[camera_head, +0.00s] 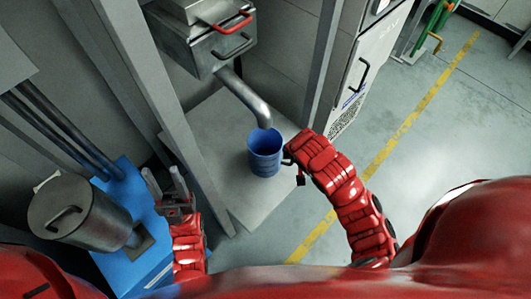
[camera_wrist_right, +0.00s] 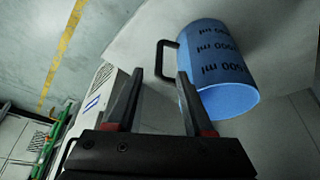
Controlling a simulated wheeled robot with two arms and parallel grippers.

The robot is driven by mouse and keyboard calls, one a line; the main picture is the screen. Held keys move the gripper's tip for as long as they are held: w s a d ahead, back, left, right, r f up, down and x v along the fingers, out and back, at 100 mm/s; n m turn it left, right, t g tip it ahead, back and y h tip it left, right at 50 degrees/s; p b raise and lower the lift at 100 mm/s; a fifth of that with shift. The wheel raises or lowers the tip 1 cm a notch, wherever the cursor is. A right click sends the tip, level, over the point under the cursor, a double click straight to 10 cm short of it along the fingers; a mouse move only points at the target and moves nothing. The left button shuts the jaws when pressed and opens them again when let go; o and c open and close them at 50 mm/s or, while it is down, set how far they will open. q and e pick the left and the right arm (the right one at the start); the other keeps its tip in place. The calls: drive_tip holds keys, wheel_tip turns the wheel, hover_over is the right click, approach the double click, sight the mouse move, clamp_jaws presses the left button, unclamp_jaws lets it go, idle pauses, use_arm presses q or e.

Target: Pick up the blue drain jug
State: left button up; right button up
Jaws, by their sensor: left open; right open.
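The blue drain jug (camera_head: 265,152) stands upright and open-topped on a pale platform, below the mouth of a metal pipe. In the right wrist view the jug (camera_wrist_right: 222,62) shows dark volume markings and a black handle (camera_wrist_right: 164,58). My right gripper (camera_wrist_right: 160,73) is open, its fingertips on either side of the handle's lower end in that view; I cannot tell whether they touch it. In the head view my right gripper (camera_head: 287,160) is beside the jug's right side, partly hidden by its arm. My left gripper (camera_head: 166,187) is open and empty, left of the jug.
The metal drain pipe (camera_head: 248,98) slopes down close over the jug. A grey post (camera_head: 190,150) stands between my left gripper and the jug. A metal canister (camera_head: 80,212) is at the lower left by a blue base (camera_head: 140,228).

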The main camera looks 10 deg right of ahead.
sight(291, 164)
drive_tip(key=shift+b+x, duration=0.4)
drive_tip(key=shift+x, duration=4.8)
drive_tip(key=shift+c, duration=0.3)
clamp_jaws()
